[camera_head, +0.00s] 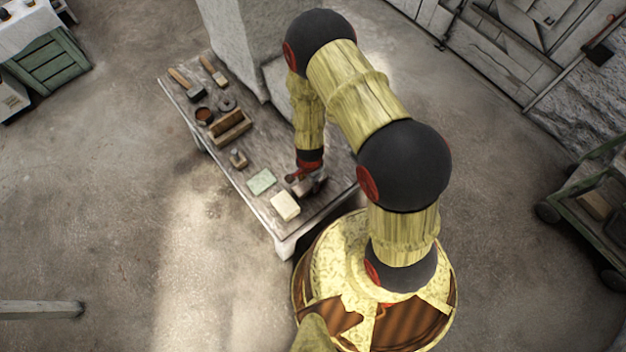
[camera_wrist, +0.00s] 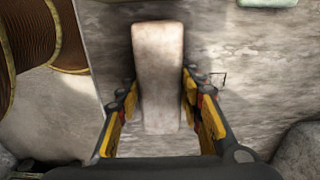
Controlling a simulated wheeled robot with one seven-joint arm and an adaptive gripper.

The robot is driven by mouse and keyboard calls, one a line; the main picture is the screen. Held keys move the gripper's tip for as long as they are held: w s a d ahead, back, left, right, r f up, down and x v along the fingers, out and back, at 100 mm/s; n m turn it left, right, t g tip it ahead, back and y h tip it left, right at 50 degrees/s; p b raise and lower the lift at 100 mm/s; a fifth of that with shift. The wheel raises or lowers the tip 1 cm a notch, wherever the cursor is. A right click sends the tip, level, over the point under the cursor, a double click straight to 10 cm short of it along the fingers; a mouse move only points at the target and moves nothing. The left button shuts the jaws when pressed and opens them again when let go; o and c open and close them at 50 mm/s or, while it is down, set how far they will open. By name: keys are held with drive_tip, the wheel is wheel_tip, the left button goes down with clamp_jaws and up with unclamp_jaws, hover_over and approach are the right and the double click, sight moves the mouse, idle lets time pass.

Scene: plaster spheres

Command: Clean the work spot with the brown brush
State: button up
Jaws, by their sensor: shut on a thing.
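My gripper (camera_head: 305,186) is low over the near end of the wooden table (camera_head: 256,203). In the wrist view, my gripper (camera_wrist: 160,82) is shut on a long block with rounded edges, which I take for the brush (camera_wrist: 159,60). It looks pale with a faint brown tint there, and its bristles are hidden. I cannot tell whether it touches the tabletop. A small thin dark square outline (camera_wrist: 217,79) shows on the grey, stained surface just right of the fingers. I cannot tell the edges of the work spot.
A cream block (camera_head: 285,206) and a pale green flat piece (camera_head: 261,181) lie close to my gripper. A small brown block (camera_head: 238,159), a wooden box (camera_head: 230,128), a round brown pot (camera_head: 204,115) and handled tools (camera_head: 186,83) stand farther up the table. A grey pillar (camera_head: 236,40) rises behind.

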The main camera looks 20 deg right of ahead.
drive_tip(key=shift+d, duration=0.1)
drive_tip(key=shift+w+d+p, duration=0.2)
drive_tip(key=shift+w+d, duration=0.05)
drive_tip(key=shift+d, duration=0.4)
drive_tip(key=shift+w+d+p, duration=0.2)
drive_tip(key=shift+d, duration=0.5)
drive_tip(key=shift+w+d+p, duration=0.2)
drive_tip(key=shift+w+d, duration=0.05)
drive_tip(key=shift+d, duration=0.4)
drive_tip(key=shift+s+a+b, duration=0.2)
drive_tip(key=shift+s+a, duration=0.05)
drive_tip(key=shift+a, duration=0.45)
drive_tip(key=shift+s+a+b, duration=0.15)
drive_tip(key=shift+s+a, duration=0.05)
drive_tip(key=shift+a, duration=0.5)
drive_tip(key=shift+s+a+b, duration=0.2)
drive_tip(key=shift+s+a, duration=0.05)
drive_tip(key=shift+a, duration=0.45)
drive_tip(key=shift+w+d+r+p, duration=0.15)
drive_tip(key=shift+d+r+p, duration=0.25)
drive_tip(key=shift+d+p, duration=0.15)
drive_tip(key=shift+w+d+r+p, duration=0.15)
drive_tip(key=shift+d+r+p, duration=0.25)
drive_tip(key=shift+d+p, duration=0.1)
drive_tip(key=shift+d+f, duration=0.1)
